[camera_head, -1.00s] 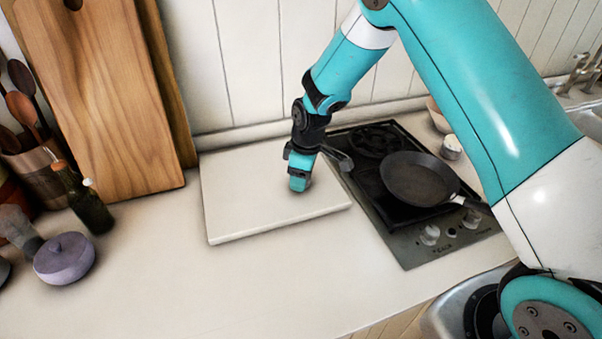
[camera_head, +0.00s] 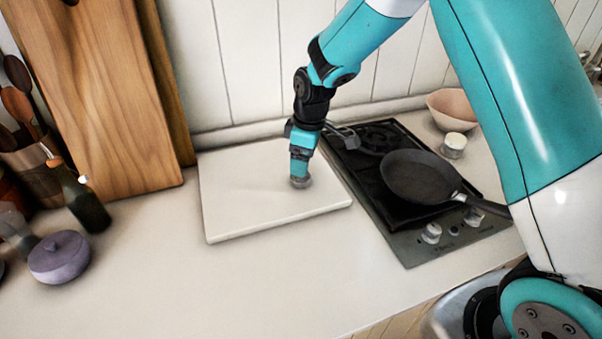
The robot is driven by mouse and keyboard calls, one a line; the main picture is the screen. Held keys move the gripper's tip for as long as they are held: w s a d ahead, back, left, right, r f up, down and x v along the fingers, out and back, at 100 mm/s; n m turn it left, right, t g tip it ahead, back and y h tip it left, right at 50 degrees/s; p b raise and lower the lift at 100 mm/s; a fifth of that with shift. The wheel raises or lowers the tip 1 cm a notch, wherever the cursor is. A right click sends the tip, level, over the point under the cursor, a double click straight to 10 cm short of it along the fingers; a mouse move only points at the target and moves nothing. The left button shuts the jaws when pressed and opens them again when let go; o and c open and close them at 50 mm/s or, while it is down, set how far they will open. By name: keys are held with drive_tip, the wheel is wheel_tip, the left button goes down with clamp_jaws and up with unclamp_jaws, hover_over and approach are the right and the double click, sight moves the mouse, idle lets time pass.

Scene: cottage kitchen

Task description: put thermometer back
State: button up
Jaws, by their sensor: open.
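My gripper (camera_head: 301,168) points down over a thick white board on the counter (camera_head: 245,205). It is open. A small grey round thing (camera_head: 301,183) shows on the board directly under the fingertips. It may be the thermometer, but it is too small and too covered to be sure. I cannot tell whether the fingers still touch it. No other thermometer can be made out in this view.
A black hob (camera_head: 400,240) with a dark frying pan (camera_head: 420,177) stands right of the board. A pink bowl (camera_head: 453,108) and a small pale jar (camera_head: 453,145) are behind it. Wooden boards (camera_head: 95,100), a dark bottle (camera_head: 85,205) and a purple pot (camera_head: 60,257) stand left. The front counter is clear.

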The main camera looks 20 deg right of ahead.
wheel_tip(320, 180, up, 7)
drive_tip(key=b, duration=0.1)
drive_tip(key=s+a+r+m+y, duration=0.15)
drive_tip(key=s+r, duration=0.25)
drive_tip(key=s, duration=0.4)
drive_tip(key=s+a+r+m, duration=0.15)
drive_tip(key=s+r, duration=0.25)
drive_tip(key=s, duration=0.4)
drive_tip(key=s+a+m+y, duration=0.1)
drive_tip(key=s+a, duration=0.1)
drive_tip(key=s, duration=1.2)
drive_tip(key=shift+s+a+r+g, duration=0.15)
drive_tip(key=shift+s+r+g, duration=0.15)
drive_tip(key=shift+r+g, duration=0.15)
drive_tip(key=shift+y, duration=0.25)
